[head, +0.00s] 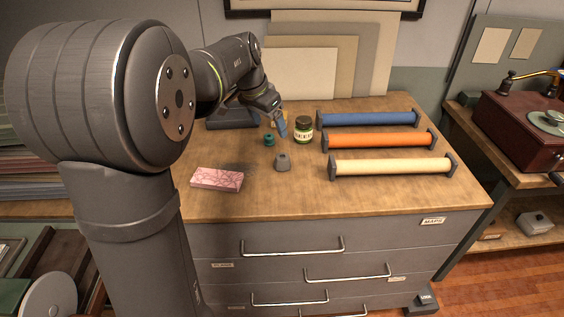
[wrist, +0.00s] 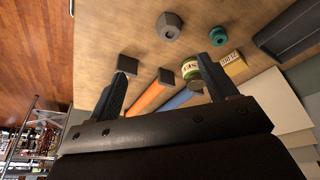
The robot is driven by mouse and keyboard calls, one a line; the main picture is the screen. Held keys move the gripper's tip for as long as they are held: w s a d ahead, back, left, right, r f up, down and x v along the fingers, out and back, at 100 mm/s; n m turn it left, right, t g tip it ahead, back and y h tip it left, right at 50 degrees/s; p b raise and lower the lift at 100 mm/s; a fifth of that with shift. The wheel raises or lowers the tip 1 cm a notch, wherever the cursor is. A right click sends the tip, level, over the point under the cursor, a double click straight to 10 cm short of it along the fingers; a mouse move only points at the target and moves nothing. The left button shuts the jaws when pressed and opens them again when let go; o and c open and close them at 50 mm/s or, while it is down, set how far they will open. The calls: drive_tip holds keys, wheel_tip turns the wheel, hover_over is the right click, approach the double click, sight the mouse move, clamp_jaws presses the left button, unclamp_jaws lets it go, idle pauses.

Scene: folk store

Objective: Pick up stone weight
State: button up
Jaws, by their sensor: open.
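The stone weight (head: 283,163) is a small grey faceted block with a knob on top. It stands on the wooden cabinet top, near the middle. In the wrist view the grey weight (wrist: 169,27) is at the top, beyond my fingertips and apart from them. My gripper (head: 281,128) hangs over the back of the cabinet top, behind the weight. In the wrist view my gripper (wrist: 165,62) has its two fingers wide apart with nothing between them held.
A teal spool-like item (head: 269,140) and a labelled jar (head: 304,129) stand close behind the weight. Blue (head: 370,119), orange (head: 375,140) and cream (head: 390,166) rolls lie to the right. A pink marbled block (head: 217,179) lies front left. The front of the top is clear.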

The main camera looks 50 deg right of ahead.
drive_tip(key=w+f+m+g, duration=0.1)
drive_tip(key=w+f+m, duration=0.1)
drive_tip(key=w+m, duration=0.15)
approach(282, 157)
drive_tip(key=shift+m+h, duration=0.4)
drive_tip(key=shift+m, duration=0.05)
drive_tip(key=x, duration=0.2)
drive_tip(key=a+x, duration=0.1)
drive_tip(key=x, duration=0.2)
drive_tip(key=shift+s+f, duration=0.2)
drive_tip(key=shift+f, duration=0.1)
drive_tip(key=shift+w+d+x, duration=0.1)
drive_tip(key=shift+x, duration=1.25)
drive_tip(key=shift+w+d+x, duration=0.1)
drive_tip(key=shift+d+x, duration=0.05)
drive_tip(key=shift+x, duration=1.2)
drive_tip(key=shift+r, duration=0.15)
drive_tip(key=c, duration=1.3)
